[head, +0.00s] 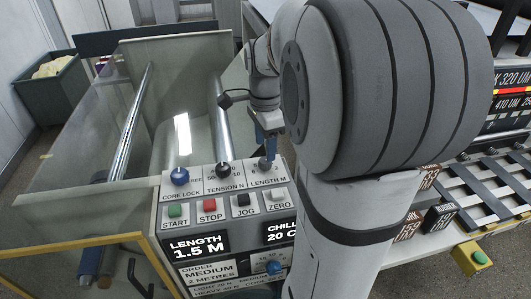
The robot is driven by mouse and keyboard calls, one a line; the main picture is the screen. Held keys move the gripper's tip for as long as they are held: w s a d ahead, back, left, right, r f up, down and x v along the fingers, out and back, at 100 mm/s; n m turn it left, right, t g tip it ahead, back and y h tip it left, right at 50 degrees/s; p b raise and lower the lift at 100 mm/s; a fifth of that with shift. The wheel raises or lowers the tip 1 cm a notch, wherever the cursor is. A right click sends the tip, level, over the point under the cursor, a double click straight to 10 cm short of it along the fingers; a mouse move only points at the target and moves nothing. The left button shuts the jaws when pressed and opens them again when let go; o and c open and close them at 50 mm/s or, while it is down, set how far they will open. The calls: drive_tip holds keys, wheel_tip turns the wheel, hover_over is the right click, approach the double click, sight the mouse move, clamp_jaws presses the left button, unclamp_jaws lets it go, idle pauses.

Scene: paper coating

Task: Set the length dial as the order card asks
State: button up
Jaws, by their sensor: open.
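The length dial (265,164), a dark knob labelled LENGTH M, sits at the right of the top row of the control panel (190,212). My gripper (267,152) points down right at this dial, its jaws open. I cannot tell whether the fingers touch the knob, and they partly cover it and its scale. The order card (208,274) on the panel front reads ORDER, MEDIUM, 2 METRES. The length display (196,246) above it reads 1.5 M.
Left of the length dial are a black tension knob (223,170) and a blue core lock knob (180,176). Below are START, STOP (210,205), JOG and ZERO buttons. Clear guard panels and rollers (131,120) stand behind. My arm hides the panel's right side.

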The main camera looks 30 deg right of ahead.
sight(265, 160)
drive_tip(key=shift+r, duration=1.7)
drive_tip(key=s+a+f+n+t, duration=0.1)
drive_tip(key=s+a+f+n, duration=0.1)
drive_tip(key=s+a+n, duration=0.2)
drive_tip(key=s+a+f+n+t, duration=0.1)
drive_tip(key=s+a+n, duration=0.3)
drive_tip(key=n, duration=0.4)
drive_tip(key=s+a+f+n, duration=0.3)
drive_tip(key=s+a+n, duration=0.1)
drive_tip(key=n, duration=0.3)
drive_tip(key=shift+s+f+t, duration=0.15)
drive_tip(key=shift+t, duration=0.25)
